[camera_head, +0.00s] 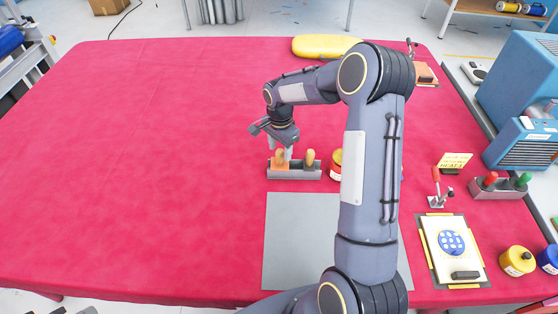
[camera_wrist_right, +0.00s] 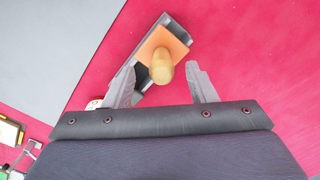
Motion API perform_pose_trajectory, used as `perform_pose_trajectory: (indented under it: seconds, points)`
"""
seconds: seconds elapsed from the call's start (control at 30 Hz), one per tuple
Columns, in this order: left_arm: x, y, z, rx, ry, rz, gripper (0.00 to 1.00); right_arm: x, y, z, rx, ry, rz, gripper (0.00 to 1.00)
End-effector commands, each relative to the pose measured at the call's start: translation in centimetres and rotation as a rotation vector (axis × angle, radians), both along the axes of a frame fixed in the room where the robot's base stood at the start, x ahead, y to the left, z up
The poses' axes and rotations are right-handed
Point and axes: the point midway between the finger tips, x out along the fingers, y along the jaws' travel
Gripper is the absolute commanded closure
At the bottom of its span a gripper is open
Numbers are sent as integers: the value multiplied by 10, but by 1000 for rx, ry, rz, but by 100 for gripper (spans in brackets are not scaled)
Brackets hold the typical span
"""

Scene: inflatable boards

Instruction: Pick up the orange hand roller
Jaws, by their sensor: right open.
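The orange hand roller (camera_head: 280,165) has an orange block and a rounded wooden handle. It sits in the left part of a small grey holder (camera_head: 308,174) on the red table. My right gripper (camera_head: 280,148) is just above it, pointing down. In the right wrist view my right gripper (camera_wrist_right: 161,67) is open, and the roller's wooden handle (camera_wrist_right: 161,70) shows between the two fingers, with the orange block (camera_wrist_right: 170,43) beyond it. I see no grip on the handle; whether a finger touches it I cannot tell. My left gripper is not in view.
A second wooden handle (camera_head: 310,157) stands in the holder's right part. A red jar (camera_head: 335,170) is close by on the right, partly behind my arm. A grey mat (camera_head: 300,230) lies in front. The table's left side is bare.

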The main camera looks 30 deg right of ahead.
Motion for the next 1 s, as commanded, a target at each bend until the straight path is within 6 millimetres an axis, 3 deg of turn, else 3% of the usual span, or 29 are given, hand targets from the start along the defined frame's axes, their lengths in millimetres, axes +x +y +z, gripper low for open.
perform_pose_trajectory:
  seconds: [0.2,0.5,0.9,1.0]
  points:
    - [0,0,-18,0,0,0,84,3,-1,-38,2,1,-1,49]
    - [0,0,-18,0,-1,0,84,4,-1,-41,1,-2,1,49]
    - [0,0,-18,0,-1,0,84,3,-1,-41,1,-2,1,100]
    - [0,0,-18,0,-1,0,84,4,-1,-41,1,-2,1,100]
